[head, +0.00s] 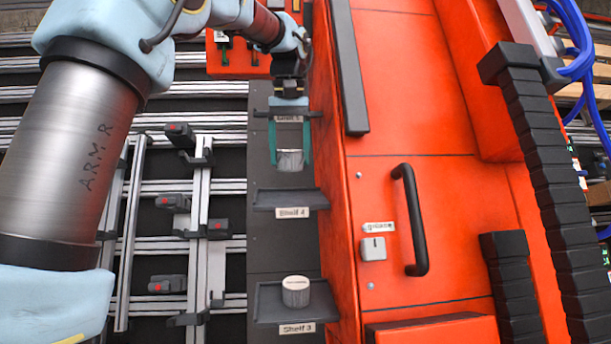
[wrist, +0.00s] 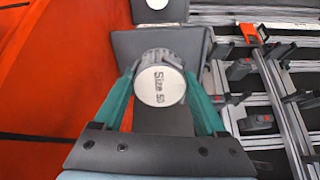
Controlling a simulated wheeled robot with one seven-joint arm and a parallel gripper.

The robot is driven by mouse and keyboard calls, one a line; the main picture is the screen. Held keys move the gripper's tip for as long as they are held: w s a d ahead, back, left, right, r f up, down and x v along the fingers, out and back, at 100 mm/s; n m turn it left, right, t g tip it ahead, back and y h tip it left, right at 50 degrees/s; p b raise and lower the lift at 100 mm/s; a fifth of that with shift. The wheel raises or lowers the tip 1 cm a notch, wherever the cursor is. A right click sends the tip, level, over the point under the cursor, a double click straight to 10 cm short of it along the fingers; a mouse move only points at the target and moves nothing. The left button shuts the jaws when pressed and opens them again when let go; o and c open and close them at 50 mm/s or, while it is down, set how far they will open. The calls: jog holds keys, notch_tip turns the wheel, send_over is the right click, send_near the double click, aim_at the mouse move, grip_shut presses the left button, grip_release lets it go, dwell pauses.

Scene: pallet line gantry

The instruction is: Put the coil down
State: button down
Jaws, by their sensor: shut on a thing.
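The coil (head: 290,161) is a short grey cylinder with a pale top. In the wrist view the coil (wrist: 160,85) shows a white face reading "Size 50". My gripper (head: 288,153) is shut on it, with one green finger on each side; the fingers (wrist: 162,76) also flank it in the wrist view. In the head view the coil hangs above the empty dark tray of Shelf 4 (head: 272,200), with a visible gap between them.
A second pale-topped cylinder (head: 296,290) stands on the Shelf 3 tray (head: 268,312). A Shelf 5 label (head: 288,118) shows beside my gripper. A large orange cabinet (head: 400,120) with a black handle (head: 414,220) rises close on the right. Metal rails (head: 185,190) with clamps lie to the left.

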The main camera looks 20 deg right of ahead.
jog(key=d+f, duration=0.1)
jog(key=s+d+f+p, duration=0.1)
jog(key=d, duration=0.1)
jog(key=shift+f, duration=0.3)
notch_tip(320, 180, down, 4)
jog(key=shift+r+p, duration=0.2)
jog(key=shift+p, duration=0.25)
jog(key=shift+d+f+p, duration=0.2)
jog(key=shift+f+p, duration=0.1)
jog(key=shift+f, duration=0.1)
jog(key=shift+c, duration=1)
grip_release()
jog(key=shift+r, duration=0.15)
notch_tip(320, 180, up, 12)
jog(key=s+b, duration=0.1)
jog(key=shift+a, duration=0.25)
